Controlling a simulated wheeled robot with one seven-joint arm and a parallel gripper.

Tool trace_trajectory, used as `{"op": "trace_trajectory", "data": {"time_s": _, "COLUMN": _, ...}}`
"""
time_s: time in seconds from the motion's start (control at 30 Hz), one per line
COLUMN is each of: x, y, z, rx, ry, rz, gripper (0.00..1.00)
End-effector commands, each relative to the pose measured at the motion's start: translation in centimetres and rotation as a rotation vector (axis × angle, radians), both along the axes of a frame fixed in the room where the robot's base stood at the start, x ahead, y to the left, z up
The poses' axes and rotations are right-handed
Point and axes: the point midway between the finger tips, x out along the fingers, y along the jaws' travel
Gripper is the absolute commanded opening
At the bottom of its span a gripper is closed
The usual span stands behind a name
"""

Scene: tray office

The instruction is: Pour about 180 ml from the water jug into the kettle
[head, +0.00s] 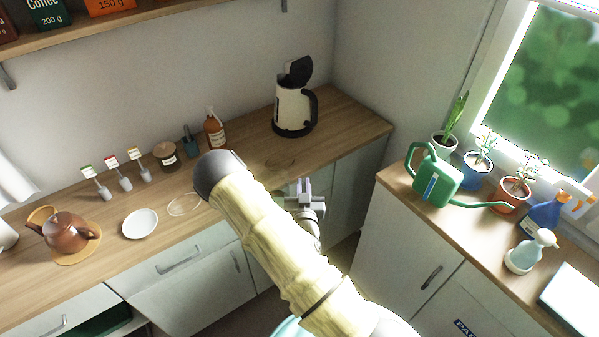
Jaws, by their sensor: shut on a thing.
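The kettle (291,110) is cream with a black base and a black handle on its right. It stands upright at the back of the wooden counter, and its black lid (299,71) is raised open. My gripper (305,190) shows small and grey beyond my forearm, in front of the counter edge and below the kettle in the picture. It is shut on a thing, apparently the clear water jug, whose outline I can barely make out. My forearm hides part of this area. The water level cannot be seen.
A copper teapot (70,232), white plate (140,223), clear glass outline (184,204), jar (166,156) and amber bottle (214,130) line the counter (340,112). A green watering can (434,180) and plants stand on the right counter. The counter right of the kettle is clear.

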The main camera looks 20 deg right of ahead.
Motion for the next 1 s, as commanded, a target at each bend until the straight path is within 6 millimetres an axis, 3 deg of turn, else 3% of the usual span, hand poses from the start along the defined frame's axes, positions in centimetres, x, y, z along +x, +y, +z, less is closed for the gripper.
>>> {"op": "trace_trajectory", "data": {"time_s": 0.83, "x": -5.7, "y": -1.9, "z": -11.2, "rx": -0.003, "ry": 0.0, "rz": 0.229, "gripper": 0.0}}
{"op": "trace_trajectory", "data": {"time_s": 1.0, "x": -6.4, "y": -2.1, "z": -14.5, "rx": -0.002, "ry": 0.001, "rz": 0.273, "gripper": 0.0}}
